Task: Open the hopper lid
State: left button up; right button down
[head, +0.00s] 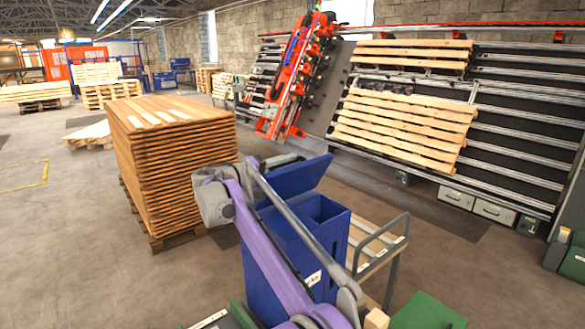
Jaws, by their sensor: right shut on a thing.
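The blue hopper (330,245) stands in the lower middle, with a white label on its side. Its blue lid (305,176) is raised and tilted, and a dark gap shows between lid and hopper top. My right gripper (279,161) is at the lid's far left edge, shut on the lid; its fingertips are small and hard to make out. My purple and grey right arm crosses in front of the hopper and hides part of its left side and top. My left gripper is not in view.
A tall stack of wooden boards (180,175) on a pallet stands close left of the hopper. A cart with a grey handle (385,240) is right beside it.

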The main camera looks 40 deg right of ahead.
jog(key=shift+w+a+f+n+p, duration=0.1)
jog(key=shift+w+f+n+p, duration=0.1)
jog(key=shift+w+n, duration=1.05)
jog(key=shift+w+a+f+n+p, duration=0.1)
jog(key=shift+w+f+n, duration=0.05)
jog(key=shift+w+n, duration=1.1)
jog(key=shift+w, duration=0.1)
jog(key=c, duration=0.8)
grip_release()
jog(key=shift+f, duration=0.1)
jog(key=a, duration=1)
jog(key=shift+s+a, duration=0.4)
jog(key=shift+s, duration=0.05)
